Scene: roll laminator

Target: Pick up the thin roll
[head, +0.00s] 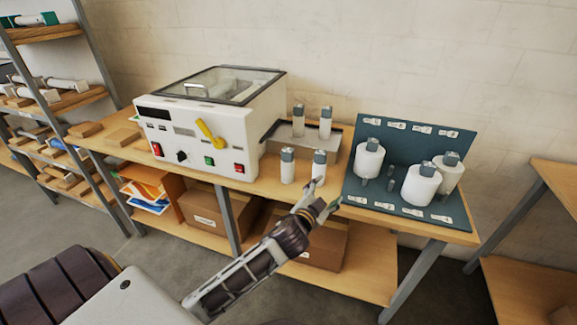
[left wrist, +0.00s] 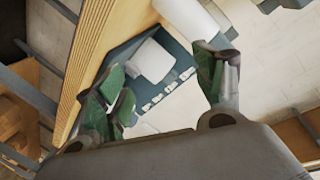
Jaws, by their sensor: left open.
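Several thin white rolls with grey caps stand upright by the laminator in the head view. Two are at the table's front, a left one (head: 287,167) and a right one (head: 319,168); two more (head: 298,121) (head: 325,123) stand behind on a grey tray. My left gripper (head: 323,197) is open just in front of the front right thin roll, apart or touching I cannot tell. In the left wrist view its green-padded fingers (left wrist: 165,85) are spread with nothing gripped; a white cylinder (left wrist: 190,14) reaches toward the right finger. My right gripper is not in view.
The white laminator (head: 205,125) with a yellow handle stands left on the wooden table (head: 260,184). A teal rack (head: 410,139) at the right holds thick white rolls (head: 420,184). Boxes (head: 205,208) sit on the lower shelf. Shelving (head: 50,105) stands at far left.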

